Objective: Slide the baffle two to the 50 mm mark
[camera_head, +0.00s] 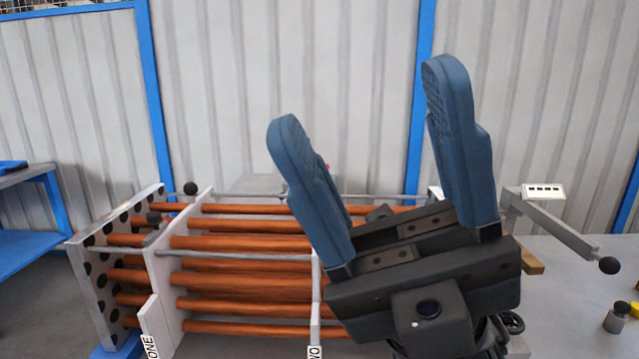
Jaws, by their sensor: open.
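Baffle two (315,285) is a pale upright plate seen nearly edge-on, around the copper tubes (235,243). Its label (314,352), cut by the bottom edge, shows only "WO". Much of the plate is hidden behind my gripper. My gripper (365,95) is large in front, its two blue fingers pointing up and spread wide apart with nothing between them. It overlaps baffle two in the picture; I cannot tell how far apart they are. Baffle one (165,300), labelled "ONE", stands to the left around the tubes. No 50 mm mark is readable.
A white end plate (95,290) with black holes stands at the left. Grey rods run along the tubes. At the right are an arm with a black knob (608,265), a white block with dark dots (543,191) and a small grey container (617,318). A blue bench (30,240) stands far left.

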